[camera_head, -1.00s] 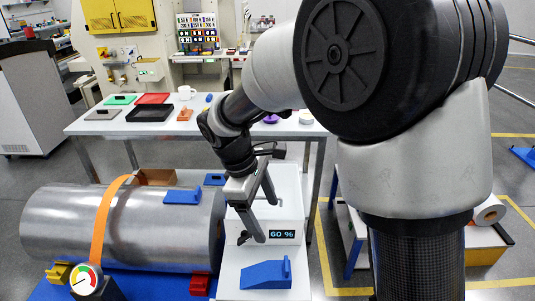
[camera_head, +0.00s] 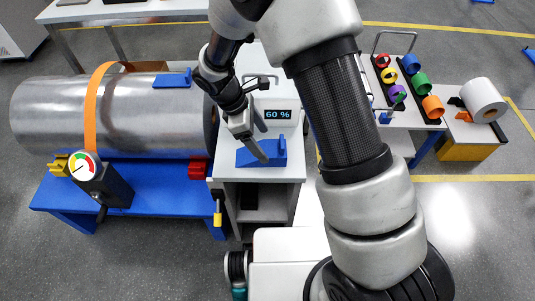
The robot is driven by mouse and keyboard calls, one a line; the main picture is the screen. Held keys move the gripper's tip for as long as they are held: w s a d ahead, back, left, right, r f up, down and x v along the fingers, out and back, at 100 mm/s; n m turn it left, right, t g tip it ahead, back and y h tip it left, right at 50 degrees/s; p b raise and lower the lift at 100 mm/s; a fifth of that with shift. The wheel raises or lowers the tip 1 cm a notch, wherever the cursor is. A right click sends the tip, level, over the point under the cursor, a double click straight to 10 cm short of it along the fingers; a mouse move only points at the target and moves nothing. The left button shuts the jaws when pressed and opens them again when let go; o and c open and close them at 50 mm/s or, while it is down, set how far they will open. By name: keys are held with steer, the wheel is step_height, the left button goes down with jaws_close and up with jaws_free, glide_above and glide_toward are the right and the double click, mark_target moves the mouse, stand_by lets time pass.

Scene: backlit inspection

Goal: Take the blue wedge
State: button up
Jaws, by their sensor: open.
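A blue wedge (camera_head: 277,154) lies on the front part of the white cabinet top (camera_head: 290,172), below the display that reads 60 %. My gripper (camera_head: 263,145) is open and points down at this wedge from behind and left. One finger overlaps the wedge in the picture; I cannot tell whether it touches. The other finger shows just behind the wedge, in front of the display. A second blue wedge-like piece (camera_head: 173,80) sits on top of the metal cylinder at left.
The large metal cylinder (camera_head: 150,115) with an orange strap (camera_head: 91,105) lies on a blue stand (camera_head: 160,185), with red (camera_head: 197,169) and yellow (camera_head: 60,165) chocks. A gauge (camera_head: 83,166) stands in front. Coloured rings and a white roll (camera_head: 483,100) are at right.

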mark_target(269, 148)
steer(key=shift+d+b+x, duration=0.15)
steer(key=shift+b+x, duration=0.2)
steer(key=shift+x, duration=1.05)
steer(key=shift+d+b+x, duration=0.15)
steer(key=shift+b+x, duration=0.15)
steer(key=shift+x, duration=1.1)
steer(key=shift+s+r, duration=0.15)
